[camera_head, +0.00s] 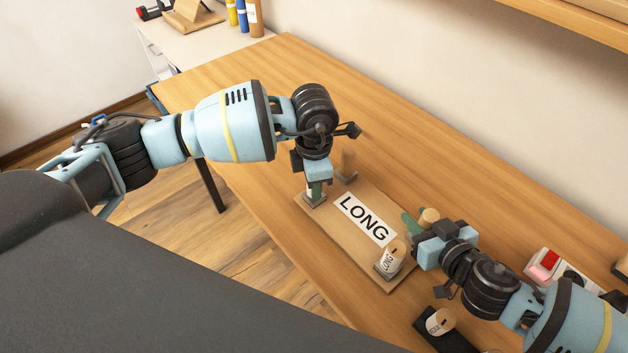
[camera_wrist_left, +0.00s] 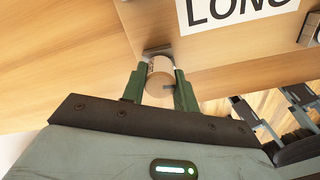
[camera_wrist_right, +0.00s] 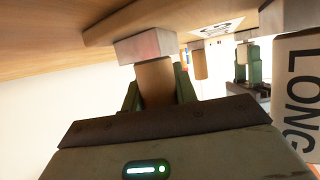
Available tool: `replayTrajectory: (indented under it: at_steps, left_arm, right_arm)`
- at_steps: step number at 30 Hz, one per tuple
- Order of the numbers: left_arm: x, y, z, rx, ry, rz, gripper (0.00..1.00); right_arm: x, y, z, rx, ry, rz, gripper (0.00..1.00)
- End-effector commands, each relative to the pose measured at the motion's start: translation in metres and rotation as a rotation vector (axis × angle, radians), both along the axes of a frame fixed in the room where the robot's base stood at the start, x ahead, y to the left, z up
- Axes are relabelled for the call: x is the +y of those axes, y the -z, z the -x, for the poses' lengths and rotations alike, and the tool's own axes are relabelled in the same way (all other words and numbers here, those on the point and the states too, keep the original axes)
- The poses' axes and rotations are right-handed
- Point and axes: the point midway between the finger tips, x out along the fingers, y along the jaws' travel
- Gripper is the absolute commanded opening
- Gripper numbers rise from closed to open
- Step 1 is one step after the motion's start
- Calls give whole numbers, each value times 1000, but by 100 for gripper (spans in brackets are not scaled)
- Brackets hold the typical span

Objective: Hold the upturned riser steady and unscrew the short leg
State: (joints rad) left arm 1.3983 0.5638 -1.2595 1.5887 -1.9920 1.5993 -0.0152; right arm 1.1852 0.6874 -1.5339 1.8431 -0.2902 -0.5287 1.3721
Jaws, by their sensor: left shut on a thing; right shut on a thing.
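The upturned riser (camera_head: 335,227) lies on the table, a wooden board with a LONG label and legs standing in metal corner sockets. My left gripper (camera_head: 315,190) is shut on the leg at the near left corner; that leg (camera_wrist_left: 160,76) stands between its green fingers in the left wrist view. My right gripper (camera_head: 420,224) is shut on the far right leg (camera_head: 429,215); in the right wrist view this plain leg (camera_wrist_right: 154,82) meets its socket (camera_wrist_right: 148,46). A leg marked LONG (camera_head: 393,256) stands at the near right corner. Another leg (camera_head: 347,162) stands at the far left.
A dark holder (camera_head: 449,339) with a labelled wooden leg (camera_head: 440,321) stands at the near right. A box with a red part (camera_head: 550,261) lies at the right, beside my right arm. The table (camera_head: 290,75) is clear at the back left.

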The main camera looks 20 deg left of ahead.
Motion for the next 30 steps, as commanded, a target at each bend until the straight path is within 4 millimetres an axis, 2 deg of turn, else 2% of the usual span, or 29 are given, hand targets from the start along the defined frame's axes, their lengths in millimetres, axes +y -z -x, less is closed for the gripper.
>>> replayTrajectory:
  at_steps: [6,20,30]
  left_arm:
    - [0,1,1,1,-203,-1,0]
    - [0,1,1,2,-280,0,0]
    - [-1,0,1,1,-632,-1,0]
  right_arm:
    - [0,0,0,-1,-1,-1,0]
    - [0,0,0,-1,-1,-1,0]
    - [0,0,0,-1,-1,-1,0]
